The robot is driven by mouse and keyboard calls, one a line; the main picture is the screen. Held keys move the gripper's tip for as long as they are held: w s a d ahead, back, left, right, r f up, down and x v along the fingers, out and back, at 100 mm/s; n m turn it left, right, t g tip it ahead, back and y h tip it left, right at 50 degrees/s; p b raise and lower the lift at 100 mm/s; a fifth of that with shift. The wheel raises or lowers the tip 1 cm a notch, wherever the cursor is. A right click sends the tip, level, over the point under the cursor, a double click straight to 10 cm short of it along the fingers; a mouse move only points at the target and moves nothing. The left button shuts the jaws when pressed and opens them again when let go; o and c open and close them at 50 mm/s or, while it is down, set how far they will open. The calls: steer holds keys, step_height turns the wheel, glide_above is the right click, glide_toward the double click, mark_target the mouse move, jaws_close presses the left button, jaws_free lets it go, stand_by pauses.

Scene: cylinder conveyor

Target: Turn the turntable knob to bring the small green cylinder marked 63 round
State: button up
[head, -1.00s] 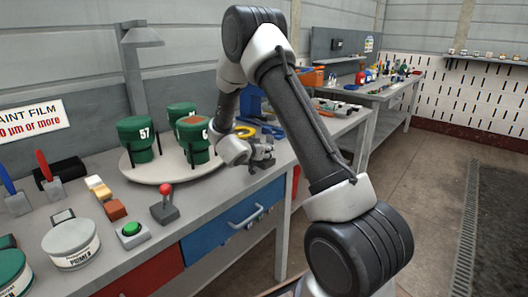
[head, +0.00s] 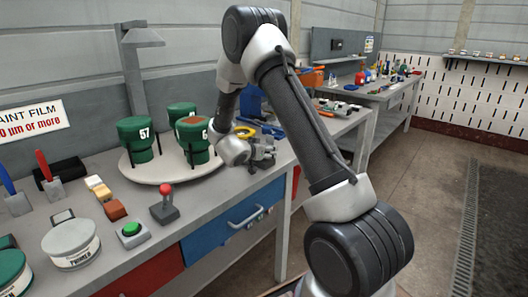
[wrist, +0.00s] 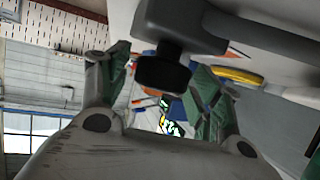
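The white round turntable (head: 150,177) is on the bench at left. It carries three visible green cylinders: one marked 57 (head: 137,135), one at the back (head: 182,110), and one in front (head: 192,142) whose mark is partly hidden, showing only a 6. I cannot tell whether that one is the 63. My gripper (head: 264,152) is beside the turntable's right edge, above the bench. In the wrist view its fingers (wrist: 160,88) are spread apart. A black knob (wrist: 163,76) under a dark bracket shows between them, with visible gaps to both fingers.
A red-topped joystick (head: 165,203), a green button box (head: 131,232) and paint cans (head: 70,242) stand on the front of the bench. A yellow ring (head: 244,131) and blue tools lie behind my gripper.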

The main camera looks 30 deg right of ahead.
steer(key=v, duration=1.2)
